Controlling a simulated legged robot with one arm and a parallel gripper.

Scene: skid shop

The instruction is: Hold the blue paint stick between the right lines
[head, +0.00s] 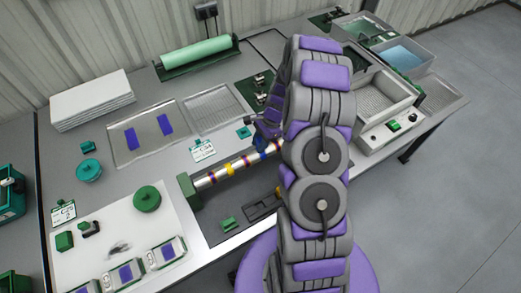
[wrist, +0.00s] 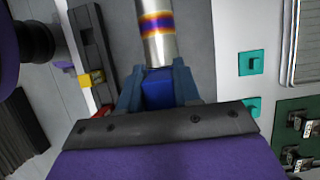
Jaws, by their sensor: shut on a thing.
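The blue paint stick (wrist: 158,95) is between the two fingers of my gripper (wrist: 158,84) in the wrist view, and the gripper is shut on it. Its far end lies at the near edge of a shiny metal tube (wrist: 158,48); I cannot tell whether they touch. The tube has a yellow, orange and purple band near the stick. In the head view the tube (head: 206,181) lies across a dark fixture with several yellow and purple bands along it.
A green end block (head: 188,190) stands at the tube's left end. A clear tray (head: 143,150) with two purple pieces and a ribbed tray (head: 212,108) lie behind. A green roll (head: 197,54) is at the back, and a grey basin unit (head: 392,130) stands right of my arm.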

